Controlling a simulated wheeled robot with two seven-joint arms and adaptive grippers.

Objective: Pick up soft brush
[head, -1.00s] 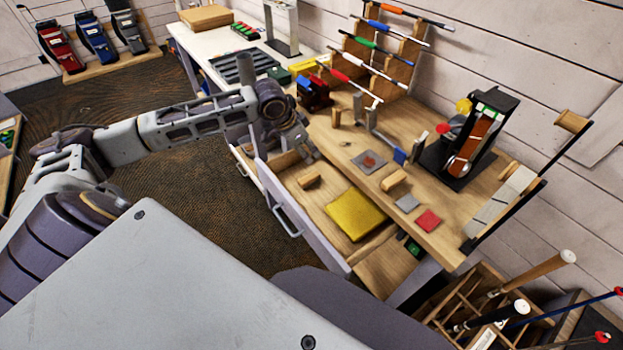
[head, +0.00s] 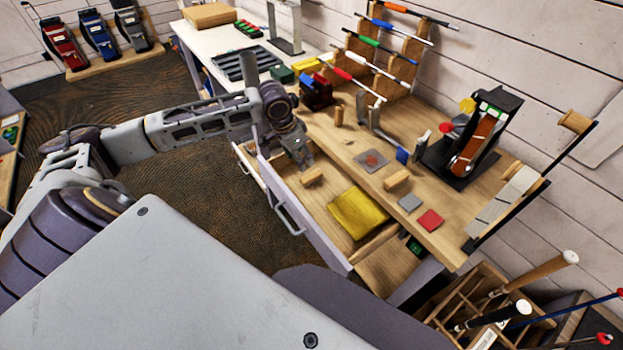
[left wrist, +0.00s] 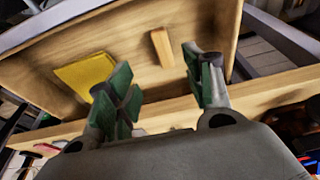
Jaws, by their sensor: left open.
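A small wooden block-shaped piece (head: 311,177) lies in the open drawer (head: 328,243); it may be the soft brush, but no bristles can be made out. It also shows in the left wrist view (left wrist: 162,48), lying on the drawer floor. My left gripper (head: 301,158) hangs over the back-left part of the drawer, close to the piece. In the left wrist view its green-padded fingers (left wrist: 163,88) are apart and empty, with the piece beyond them and between their directions. My right gripper is not in view.
A yellow cloth (head: 358,214) lies in the drawer beside the piece. The workbench (head: 437,207) behind the drawer holds another wooden block (head: 396,180), a grey square (head: 410,202), a red square (head: 430,220) and a dark belt machine (head: 474,140). The drawer's front panel (head: 305,222) stands on the near side.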

